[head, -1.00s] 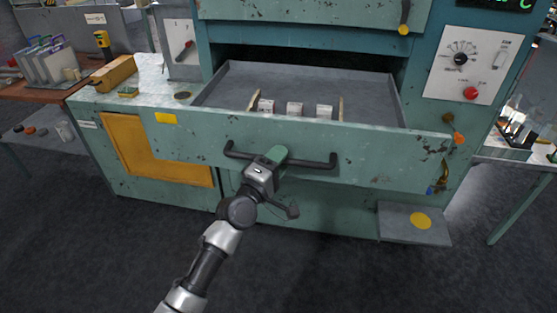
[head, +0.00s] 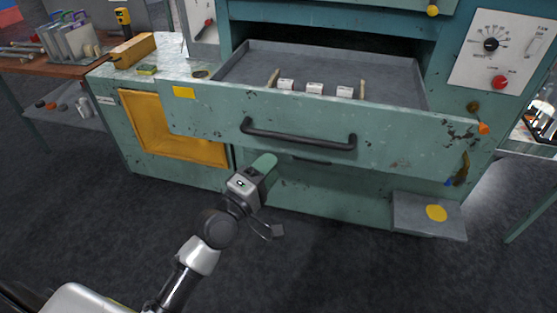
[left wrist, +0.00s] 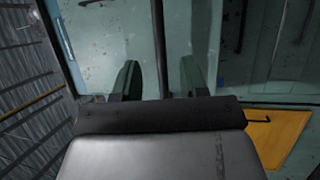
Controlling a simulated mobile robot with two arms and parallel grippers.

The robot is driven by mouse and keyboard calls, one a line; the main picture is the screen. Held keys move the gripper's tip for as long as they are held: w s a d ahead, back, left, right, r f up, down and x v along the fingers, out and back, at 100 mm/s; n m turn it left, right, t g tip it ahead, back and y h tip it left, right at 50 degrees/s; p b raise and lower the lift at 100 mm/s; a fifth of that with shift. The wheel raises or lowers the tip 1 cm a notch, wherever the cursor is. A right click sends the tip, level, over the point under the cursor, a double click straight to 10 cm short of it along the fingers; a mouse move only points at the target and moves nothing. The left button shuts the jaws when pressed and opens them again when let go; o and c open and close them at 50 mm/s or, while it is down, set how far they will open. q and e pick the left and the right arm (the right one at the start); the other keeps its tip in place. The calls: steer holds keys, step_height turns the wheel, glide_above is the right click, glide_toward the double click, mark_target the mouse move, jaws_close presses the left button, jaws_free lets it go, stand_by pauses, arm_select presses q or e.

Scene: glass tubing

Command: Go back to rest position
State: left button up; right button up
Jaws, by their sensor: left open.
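My left gripper (head: 262,166) is open and empty, in front of and below the dark handle (head: 298,138) of the pulled-out green drawer (head: 400,152). In the head view there is a gap between the gripper and the handle. In the left wrist view its two green fingers stand apart (left wrist: 158,80), with the dark handle bar (left wrist: 160,40) beyond them, between their lines. My right gripper is not in view.
The open drawer holds several small white blocks (head: 314,89) between wooden strips. A low grey step with a yellow dot (head: 436,213) juts out at the lower right. A brown bench (head: 40,66) with racks stands at left. Dark floor (head: 330,260) in front is clear.

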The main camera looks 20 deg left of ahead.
arm_select(q)
steer(key=shift+s, duration=0.2)
stand_by(0.3)
steer(key=s+a+f+m+g+y, duration=0.1)
steer(key=s+f+m+g+y, duration=0.2)
steer(key=f, duration=1.5)
steer(key=s+a+f+m+g+y, duration=0.1)
steer(key=s+f+m+g, duration=0.35)
steer(key=f, duration=1.35)
steer(key=s+a+f+m+g, duration=0.1)
steer(key=s+f+m+g, duration=0.1)
steer(key=s+f, duration=0.5)
steer(key=s+a+f+m+g+y, duration=0.1)
steer(key=s+f+m+g, duration=0.2)
steer(key=s, duration=1.3)
steer(key=s+a+f+m+g+y, duration=0.1)
steer(key=s+f+m+g, duration=0.2)
steer(key=s+f, duration=0.8)
steer(key=shift+s+f+g, duration=0.2)
steer(key=shift+s+g, duration=0.15)
steer(key=shift+g, duration=0.9)
